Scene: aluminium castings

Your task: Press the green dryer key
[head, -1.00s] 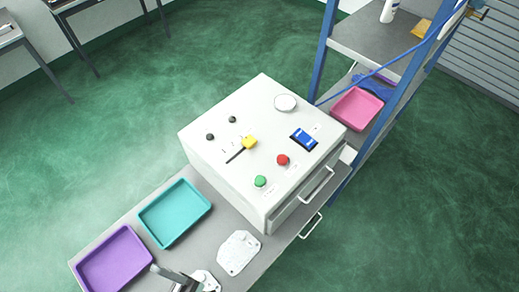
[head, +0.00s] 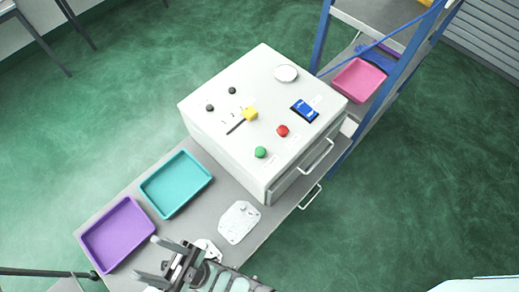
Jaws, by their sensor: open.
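The green key (head: 261,152) is a round button on the top of the white dryer box (head: 218,138), near its front edge. A red button (head: 282,131) sits to its right and a little farther back. My gripper (head: 155,258) is at the bottom of the view, over the near end of the bench, with its two fingers apart and nothing seen between them. It is well apart from the green key, below and to the left of it in the picture.
The box top also bears a yellow slider knob (head: 250,114), a blue rocker switch (head: 305,111) and black knobs (head: 232,90). A teal tray (head: 207,181), a purple tray (head: 150,225) and a flat casting (head: 238,222) lie on the bench. A pink tray (head: 359,80) sits on the shelf.

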